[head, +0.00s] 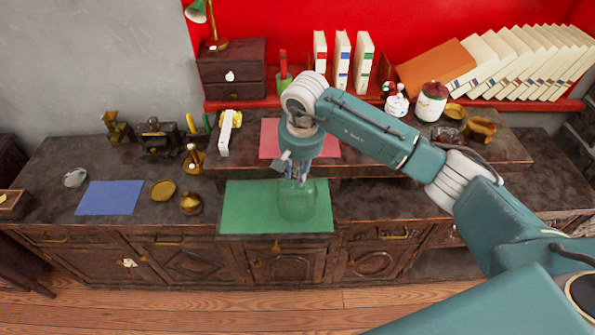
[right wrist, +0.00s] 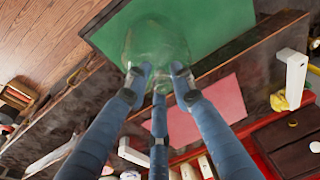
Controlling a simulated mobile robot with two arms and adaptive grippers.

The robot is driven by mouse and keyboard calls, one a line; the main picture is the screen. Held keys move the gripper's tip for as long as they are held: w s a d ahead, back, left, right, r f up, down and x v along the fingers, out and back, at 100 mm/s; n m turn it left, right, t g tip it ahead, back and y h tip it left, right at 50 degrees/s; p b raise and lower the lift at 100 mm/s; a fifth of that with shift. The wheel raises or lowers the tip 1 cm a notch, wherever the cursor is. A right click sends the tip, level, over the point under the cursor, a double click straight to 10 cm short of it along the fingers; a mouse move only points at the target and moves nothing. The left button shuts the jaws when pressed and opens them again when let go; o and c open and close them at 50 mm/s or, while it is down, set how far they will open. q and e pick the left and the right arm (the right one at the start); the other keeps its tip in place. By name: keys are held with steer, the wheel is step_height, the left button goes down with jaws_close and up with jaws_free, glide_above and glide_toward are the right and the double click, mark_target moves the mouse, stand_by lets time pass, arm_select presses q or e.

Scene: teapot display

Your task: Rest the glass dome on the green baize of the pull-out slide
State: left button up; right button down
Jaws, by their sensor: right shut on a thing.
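The glass dome (head: 298,204) is clear and tinted green by what lies behind it. It stands upright over the right part of the green baize (head: 248,207) on the pull-out slide, near the cabinet's front. I cannot tell whether its rim touches the baize. My right gripper (head: 300,178) comes down from above and is shut on the dome's top. The right wrist view shows the fingers (right wrist: 158,82) closed around the top of the dome (right wrist: 155,42), with the green baize (right wrist: 210,22) beyond. The knob is mostly hidden by the fingers. My left gripper is not in view.
A pink mat (head: 270,140) lies on the raised shelf behind the slide. A blue mat (head: 108,198), a brass dish (head: 163,190) and a small brass pot (head: 190,204) are to the left. Books (head: 364,62) and jars stand behind. The left part of the baize is clear.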

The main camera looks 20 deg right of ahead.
steer(key=shift+f+b, duration=0.35)
steer(key=c, duration=0.9)
jaws_free()
steer(key=shift+r+p, duration=1.05)
steer(key=shift+r, duration=2)
steer(key=shift+a+f, duration=0.1)
